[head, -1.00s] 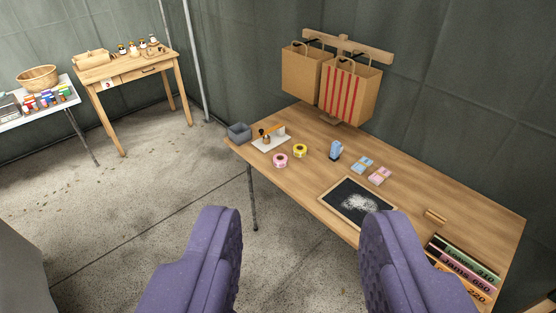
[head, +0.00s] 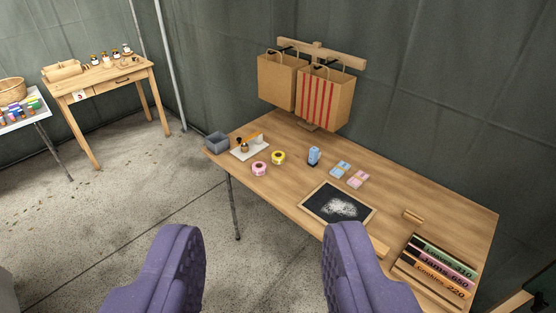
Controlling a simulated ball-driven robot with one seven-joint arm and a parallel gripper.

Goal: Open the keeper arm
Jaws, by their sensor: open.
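A small device with a white base plate (head: 237,154) sits at the far left part of the wooden table. An orange bar (head: 252,139), which looks like the keeper arm, lies low above the plate, with a dark knob beside it. It is too small to tell how the arm is latched. My gripper (head: 263,240), with two purple padded fingers, is open and empty. It is in the foreground at the near side of the table, well apart from the device.
A grey bin (head: 217,142) stands just left of the device. Pink tape (head: 259,169), yellow tape (head: 278,157) and a blue item (head: 314,156) are to its right. Paper bags (head: 323,97) hang behind. A chalkboard (head: 338,204) and a sign rack (head: 437,270) are nearer.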

